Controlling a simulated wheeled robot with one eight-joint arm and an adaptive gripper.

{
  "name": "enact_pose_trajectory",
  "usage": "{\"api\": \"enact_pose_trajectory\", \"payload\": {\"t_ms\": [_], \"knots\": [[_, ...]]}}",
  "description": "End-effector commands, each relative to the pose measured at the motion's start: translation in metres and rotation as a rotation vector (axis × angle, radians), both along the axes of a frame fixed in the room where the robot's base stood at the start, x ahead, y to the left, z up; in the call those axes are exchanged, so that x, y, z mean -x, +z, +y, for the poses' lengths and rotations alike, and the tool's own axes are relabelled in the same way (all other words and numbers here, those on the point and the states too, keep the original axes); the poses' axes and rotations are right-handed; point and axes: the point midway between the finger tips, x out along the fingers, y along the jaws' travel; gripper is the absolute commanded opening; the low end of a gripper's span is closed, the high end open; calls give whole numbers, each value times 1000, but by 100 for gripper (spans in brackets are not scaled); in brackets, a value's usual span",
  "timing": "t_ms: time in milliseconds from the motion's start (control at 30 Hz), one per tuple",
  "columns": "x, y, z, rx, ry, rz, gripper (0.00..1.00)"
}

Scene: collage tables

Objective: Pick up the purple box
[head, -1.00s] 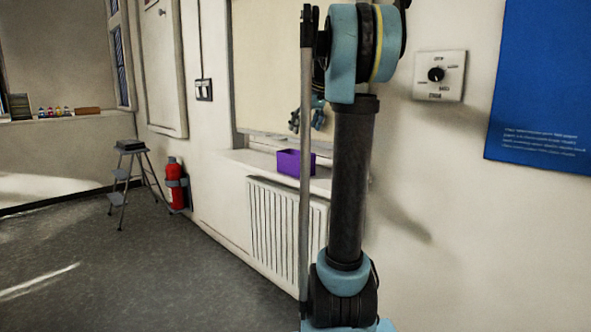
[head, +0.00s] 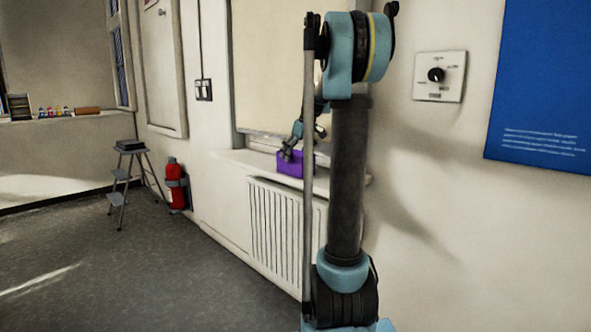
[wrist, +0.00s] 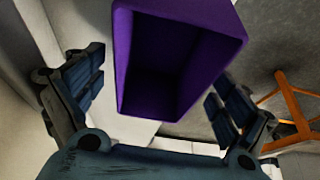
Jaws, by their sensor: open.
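The purple box (head: 290,168) sits on the white window ledge above the radiator. In the wrist view the purple box (wrist: 122,50) is open-topped and empty, with its dark inside facing the camera. My gripper (head: 289,153) is at the box's top in the head view, partly hiding it. In the wrist view my gripper (wrist: 155,95) is open, with one finger to the left of the box and one to the right. Gaps show between both fingers and the box walls.
The ledge (head: 238,157) runs along the wall over a white radiator (head: 270,222). A red fire extinguisher (head: 174,184) and a grey step stool (head: 122,172) stand to the left. In the wrist view an orange-legged piece of furniture (wrist: 290,100) shows at the right. The floor is clear in front.

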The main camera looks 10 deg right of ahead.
Motion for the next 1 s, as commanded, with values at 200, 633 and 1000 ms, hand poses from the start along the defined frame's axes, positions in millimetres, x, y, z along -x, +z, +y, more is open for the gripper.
{"api": "enact_pose_trajectory", "payload": {"t_ms": [200,633,1000], "knots": [[-10,-26,7,1,2,0,94],[-16,-44,11,0,1,0,94],[-16,-46,11,0,1,0,94]]}}
